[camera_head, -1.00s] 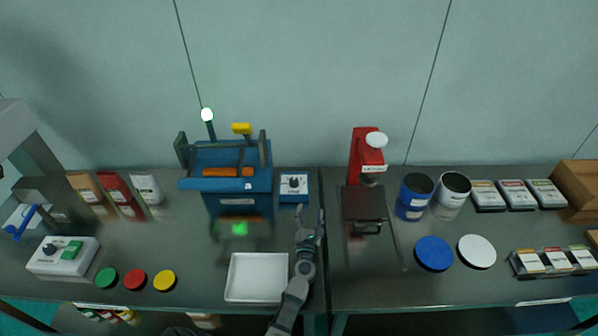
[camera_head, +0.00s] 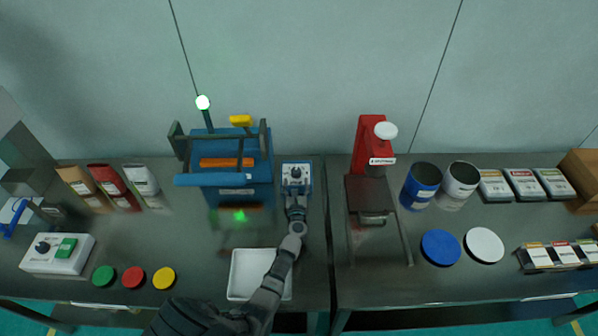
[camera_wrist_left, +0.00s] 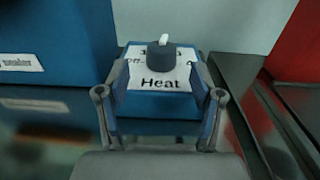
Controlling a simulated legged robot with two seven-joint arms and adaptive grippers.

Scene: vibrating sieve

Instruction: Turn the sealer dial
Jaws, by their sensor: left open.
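The sealer dial (camera_head: 296,172) is a dark knob on a small blue box with a white top face (camera_head: 305,181), to the right of the blue sealer (camera_head: 232,194). In the left wrist view the dark dial (camera_wrist_left: 163,55) has a white pointer and stands above the printed word "Heat". My left gripper (camera_head: 296,190) is open at the near side of the box. In the wrist view its two fingers (camera_wrist_left: 160,98) stand apart on either side of the box's near part, with the dial beyond their tips. My right gripper is not in view.
A white tray (camera_head: 240,292) lies under my left forearm. A red press (camera_head: 368,150) stands to the right, across the gap between the tables. Blue and white tins (camera_head: 421,187) stand farther right. Bags and coloured discs (camera_head: 133,278) are at the left.

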